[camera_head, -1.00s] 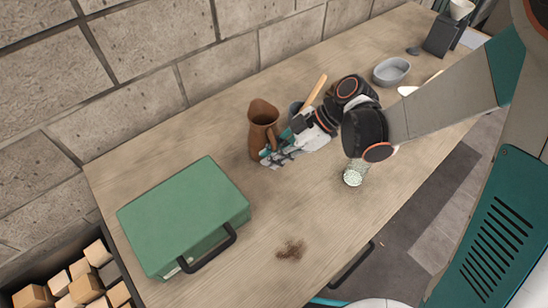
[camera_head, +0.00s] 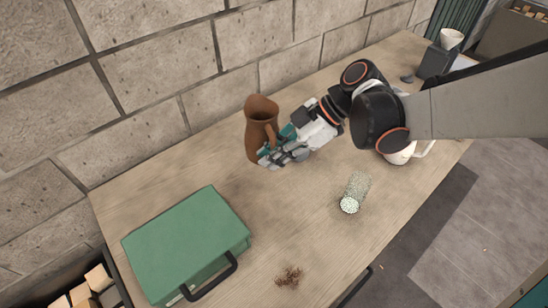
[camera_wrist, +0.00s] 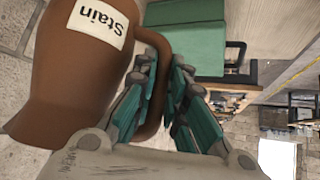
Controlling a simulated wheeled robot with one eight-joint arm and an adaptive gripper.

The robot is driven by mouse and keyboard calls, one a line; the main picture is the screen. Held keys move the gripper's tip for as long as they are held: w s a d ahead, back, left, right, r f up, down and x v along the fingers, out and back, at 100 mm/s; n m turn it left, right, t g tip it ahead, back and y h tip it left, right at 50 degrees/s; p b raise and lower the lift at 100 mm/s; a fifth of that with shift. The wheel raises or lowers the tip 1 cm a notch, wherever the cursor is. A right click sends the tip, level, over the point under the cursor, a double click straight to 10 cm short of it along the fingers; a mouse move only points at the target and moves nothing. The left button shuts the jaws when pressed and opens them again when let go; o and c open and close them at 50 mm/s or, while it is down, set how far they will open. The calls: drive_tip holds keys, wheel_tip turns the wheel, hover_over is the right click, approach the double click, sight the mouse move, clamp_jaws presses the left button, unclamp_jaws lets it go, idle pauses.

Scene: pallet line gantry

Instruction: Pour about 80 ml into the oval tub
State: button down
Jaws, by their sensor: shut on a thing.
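A brown pitcher (camera_head: 258,132) with a side handle is upright and appears held above the table, near the wall. In the wrist view the pitcher (camera_wrist: 62,85) fills the left side and bears a label reading "Stain", upside down in that picture. My gripper (camera_head: 272,156) is shut on the pitcher's handle; the fingers (camera_wrist: 160,100) sit on both sides of it in the wrist view. The pitcher's contents cannot be seen. The oval tub is not visible now; my arm covers the part of the table where a grey oval tub showed earlier.
A green case (camera_head: 185,240) with a black handle lies at the left. A clear glass with pale granules (camera_head: 352,197) stands near the front edge. A white vessel (camera_head: 402,156) is partly behind my arm. A dark box (camera_head: 437,62) stands far right.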

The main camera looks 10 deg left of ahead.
sight(276, 142)
drive_tip(key=shift+r+p, duration=0.4)
drive_tip(key=shift+r, duration=1.5)
